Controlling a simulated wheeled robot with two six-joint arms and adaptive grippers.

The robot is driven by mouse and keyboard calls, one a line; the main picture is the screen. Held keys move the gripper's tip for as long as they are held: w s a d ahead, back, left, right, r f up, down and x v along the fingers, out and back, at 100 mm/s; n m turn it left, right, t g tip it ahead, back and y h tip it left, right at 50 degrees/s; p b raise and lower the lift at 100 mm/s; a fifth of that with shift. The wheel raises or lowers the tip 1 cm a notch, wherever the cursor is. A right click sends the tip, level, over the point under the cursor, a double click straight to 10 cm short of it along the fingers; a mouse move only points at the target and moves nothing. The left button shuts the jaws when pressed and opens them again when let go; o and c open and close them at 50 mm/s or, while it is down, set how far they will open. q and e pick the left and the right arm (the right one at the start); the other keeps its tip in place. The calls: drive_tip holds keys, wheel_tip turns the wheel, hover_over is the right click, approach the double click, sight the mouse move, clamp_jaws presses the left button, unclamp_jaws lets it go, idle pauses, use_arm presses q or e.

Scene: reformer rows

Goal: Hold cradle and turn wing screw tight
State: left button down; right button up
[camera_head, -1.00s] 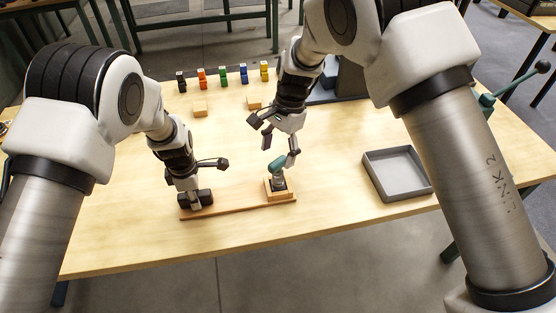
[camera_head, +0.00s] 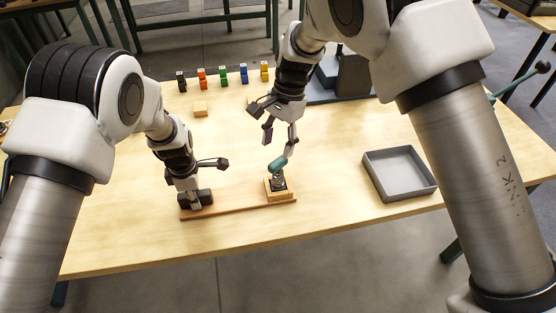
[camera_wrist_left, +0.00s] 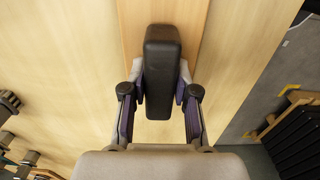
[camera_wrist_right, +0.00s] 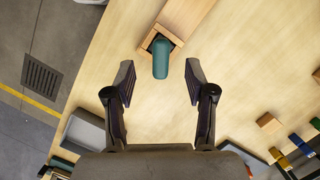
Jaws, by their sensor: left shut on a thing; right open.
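A long wooden cradle board (camera_head: 240,209) lies on the table, with a black grip block (camera_wrist_left: 162,70) at its left end. My left gripper (camera_head: 196,198) is shut on the black block, one finger on each side. A wooden block (camera_head: 281,194) sits at the board's right end. A teal wing screw (camera_head: 277,165) stands on it above a dark recess. My right gripper (camera_head: 279,141) is open just above the wing screw. In the right wrist view the teal screw (camera_wrist_right: 161,58) lies between and slightly beyond the open fingertips, with gaps on both sides.
A grey tray (camera_head: 400,174) stands to the right. Several coloured blocks (camera_head: 223,76) line the back, with a small wooden block (camera_head: 200,109) in front of them. A dark grey stand (camera_head: 353,75) is at the back right. The table in front of the board is clear.

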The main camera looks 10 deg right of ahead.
sight(279, 160)
drive_tip(key=shift+w+d+f+x, duration=0.15)
drive_tip(key=shift+d+x, duration=0.1)
drive_tip(key=shift+x, duration=1)
drive_tip(key=shift+w+d+x, duration=0.2)
drive_tip(key=shift+x, duration=1)
drive_tip(key=shift+w+d+f+x, duration=0.15)
drive_tip(key=shift+d+x, duration=0.1)
drive_tip(key=shift+x, duration=1)
drive_tip(key=shift+r, duration=0.1)
drive_tip(key=shift+c, duration=0.4)
